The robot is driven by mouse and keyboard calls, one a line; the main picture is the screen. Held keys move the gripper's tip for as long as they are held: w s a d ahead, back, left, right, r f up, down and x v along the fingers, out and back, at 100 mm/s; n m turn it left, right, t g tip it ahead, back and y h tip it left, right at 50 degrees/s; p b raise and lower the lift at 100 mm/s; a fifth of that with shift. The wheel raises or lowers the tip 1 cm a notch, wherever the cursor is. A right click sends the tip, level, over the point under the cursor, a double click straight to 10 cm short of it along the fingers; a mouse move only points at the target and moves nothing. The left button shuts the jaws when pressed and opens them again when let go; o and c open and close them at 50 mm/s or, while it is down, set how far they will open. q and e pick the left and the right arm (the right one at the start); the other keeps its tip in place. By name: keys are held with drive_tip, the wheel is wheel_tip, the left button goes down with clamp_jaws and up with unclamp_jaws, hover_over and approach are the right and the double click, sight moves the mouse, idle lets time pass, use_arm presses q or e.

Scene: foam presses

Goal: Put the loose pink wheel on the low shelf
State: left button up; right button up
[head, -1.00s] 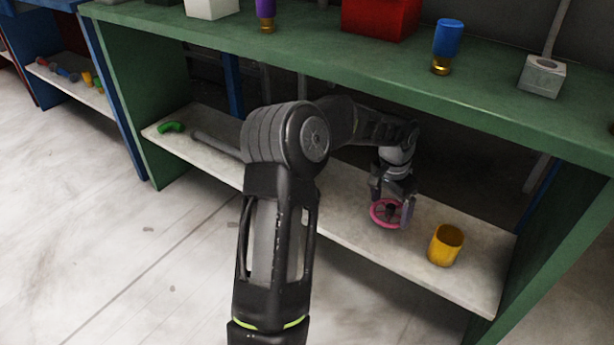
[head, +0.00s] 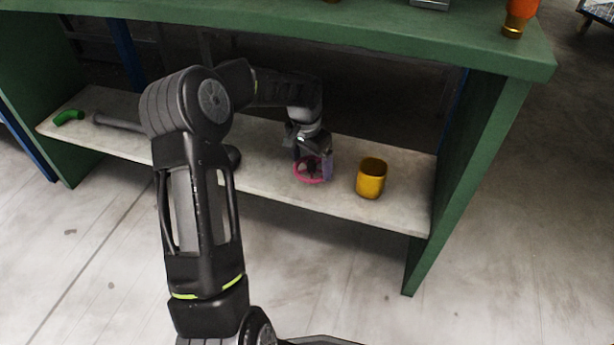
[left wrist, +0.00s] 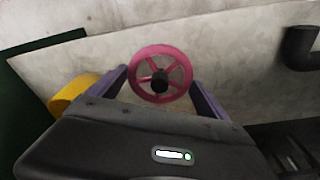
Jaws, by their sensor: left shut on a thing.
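The pink wheel (head: 308,170) is a spoked ring with a dark hub. It is between the fingers of my left gripper (head: 314,164), at or just above the low shelf (head: 262,180); I cannot tell whether it touches the shelf. The left wrist view shows the wheel (left wrist: 160,74) face on between the two purple fingers (left wrist: 161,84), with the pale shelf surface (left wrist: 225,45) behind it. My left gripper is shut on the wheel. My right gripper is not in view.
A yellow cup (head: 371,179) stands on the shelf just right of the wheel. A green curved piece (head: 68,117) and a grey rod (head: 118,122) lie at the shelf's left. The green bench top (head: 400,45) is above, and its green side panel (head: 465,165) closes the right end.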

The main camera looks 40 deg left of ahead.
sight(311, 175)
use_arm(q)
wheel_tip(311, 175, down, 4)
drive_tip(key=shift+f+b, duration=0.25)
drive_tip(key=shift+b, duration=0.85)
drive_tip(key=shift+f, duration=0.25)
drive_tip(key=shift+f, duration=0.2)
drive_tip(key=o, duration=1.3)
drive_tip(key=shift+o, duration=0.2)
drive_tip(key=shift+r, duration=0.15)
